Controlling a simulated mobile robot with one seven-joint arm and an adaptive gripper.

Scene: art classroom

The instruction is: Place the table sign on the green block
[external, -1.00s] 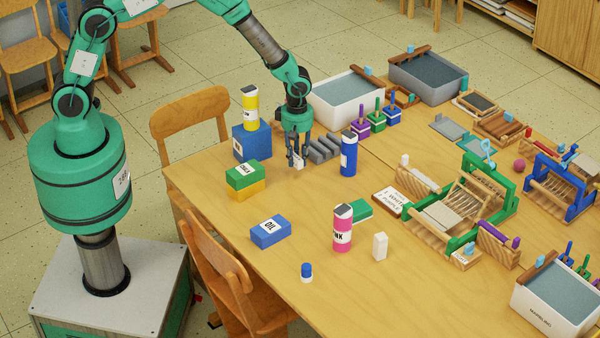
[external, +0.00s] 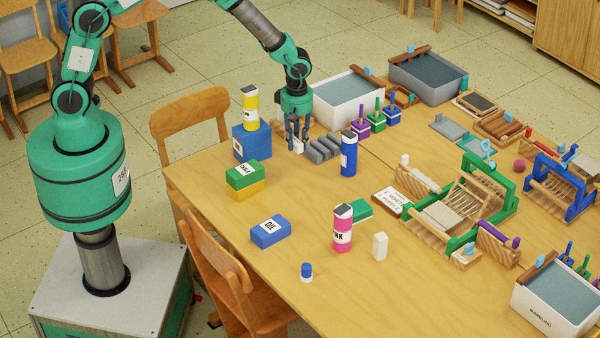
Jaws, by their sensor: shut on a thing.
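My gripper (external: 297,142) is above the far left part of the table, fingers pointing down, shut on a small white piece (external: 298,146). The piece is mostly hidden by the fingers; I cannot tell surely that it is the table sign. A green block (external: 242,173) with a white label lies on a yellow block (external: 246,189), left of and nearer than my gripper. Another flat green block (external: 361,209) lies behind the pink bottle. A white lettered card (external: 392,200) lies near the green-framed press.
A blue box (external: 251,142) bearing a yellow bottle (external: 250,107) stands left of my gripper. Grey ridged blocks (external: 322,149) and a blue bottle (external: 349,154) are close on the right. A pink bottle (external: 342,228) and blue OIL box (external: 270,232) stand nearer. Table between them is clear.

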